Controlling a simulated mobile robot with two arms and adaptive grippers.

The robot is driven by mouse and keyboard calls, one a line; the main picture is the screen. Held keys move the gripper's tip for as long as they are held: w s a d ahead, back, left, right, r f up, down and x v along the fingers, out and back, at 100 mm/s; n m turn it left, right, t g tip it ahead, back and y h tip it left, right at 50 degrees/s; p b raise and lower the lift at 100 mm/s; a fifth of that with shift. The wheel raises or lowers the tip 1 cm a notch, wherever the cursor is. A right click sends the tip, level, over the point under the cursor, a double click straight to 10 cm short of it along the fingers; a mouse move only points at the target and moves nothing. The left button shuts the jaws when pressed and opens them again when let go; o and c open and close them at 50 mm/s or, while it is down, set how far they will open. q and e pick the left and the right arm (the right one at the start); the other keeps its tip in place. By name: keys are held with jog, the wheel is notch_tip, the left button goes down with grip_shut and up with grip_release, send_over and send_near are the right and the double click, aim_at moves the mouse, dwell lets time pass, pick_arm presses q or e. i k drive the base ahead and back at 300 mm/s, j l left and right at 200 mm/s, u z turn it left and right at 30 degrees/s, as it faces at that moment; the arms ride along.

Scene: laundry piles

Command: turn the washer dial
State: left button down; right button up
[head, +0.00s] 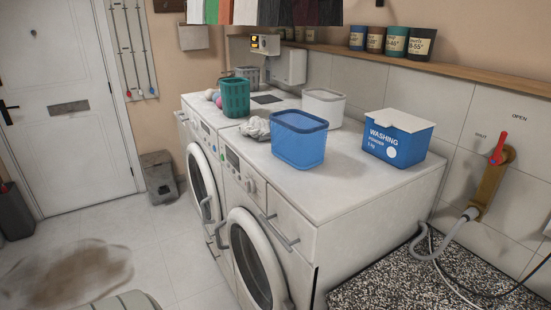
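Two white front-loading machines stand side by side against the wall, the near one (305,226) and the far one (190,148). On the near machine's front panel, a small round pale dial (250,186) sits right of a dark display (232,158). The dial's pointer setting is too small to read. The near round door (240,232) is below the panel and looks shut. The far machine's panel (206,132) is seen at a steep angle and its details are unclear. Neither of my grippers is in view.
On the machine tops stand a blue bin (299,145), a white bin (323,108), a green basket (235,98), a crumpled cloth (255,128) and a washing powder box (397,138). A red-handled valve (498,150) is on the right wall. Floor before the machines is mostly clear.

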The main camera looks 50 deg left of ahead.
aim_at(250, 187)
jog(key=j+u, duration=0.1)
jog(key=u, duration=1.65)
